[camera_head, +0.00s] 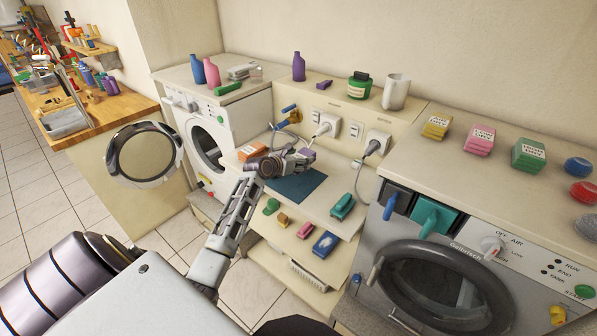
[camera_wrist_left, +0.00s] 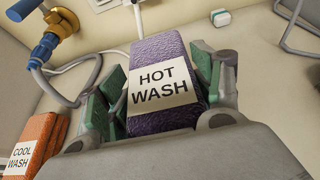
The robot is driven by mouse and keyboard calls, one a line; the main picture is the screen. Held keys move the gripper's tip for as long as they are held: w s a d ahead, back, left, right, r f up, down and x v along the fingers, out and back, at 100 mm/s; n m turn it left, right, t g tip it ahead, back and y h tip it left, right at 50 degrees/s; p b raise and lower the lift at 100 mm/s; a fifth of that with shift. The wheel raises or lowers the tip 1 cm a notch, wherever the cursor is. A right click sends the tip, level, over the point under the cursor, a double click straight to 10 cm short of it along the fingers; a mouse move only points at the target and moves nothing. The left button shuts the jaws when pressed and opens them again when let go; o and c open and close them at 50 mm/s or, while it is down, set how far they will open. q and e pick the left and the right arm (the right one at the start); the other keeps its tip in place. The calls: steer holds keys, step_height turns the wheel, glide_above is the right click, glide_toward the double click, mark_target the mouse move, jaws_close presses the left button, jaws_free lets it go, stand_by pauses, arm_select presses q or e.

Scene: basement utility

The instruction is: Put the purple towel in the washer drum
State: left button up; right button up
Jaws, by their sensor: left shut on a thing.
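The purple towel, labelled "HOT WASH" (camera_wrist_left: 160,82), is between the green-padded fingers of my left gripper (camera_wrist_left: 160,95), which is shut on it. In the head view the purple towel (camera_head: 307,153) shows at the tip of my left gripper (camera_head: 299,158), over the shelf between the two machines. The white washer (camera_head: 218,108) stands left of the gripper. Its round door (camera_head: 144,154) is swung open to the left, and the drum opening (camera_head: 206,148) is dark; its inside is hard to see. My right gripper is not in view.
An orange "COOL WASH" towel (camera_wrist_left: 33,143) lies beside the gripper. A blue mat (camera_head: 299,187) and a teal item (camera_head: 342,206) are on the shelf. A grey dryer (camera_head: 440,275) stands at right. Hoses and a brass tap (camera_wrist_left: 66,22) are behind. Tiled floor is free at left.

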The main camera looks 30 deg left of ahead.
arm_select(q)
steer(key=shift+f, duration=0.65)
steer(key=shift+f, duration=1.9)
steer(key=o, duration=1.2)
steer(key=shift+f, duration=0.1)
steer(key=shift+c, duration=0.2)
steer(key=shift+v, duration=6)
steer(key=shift+c, duration=0.3)
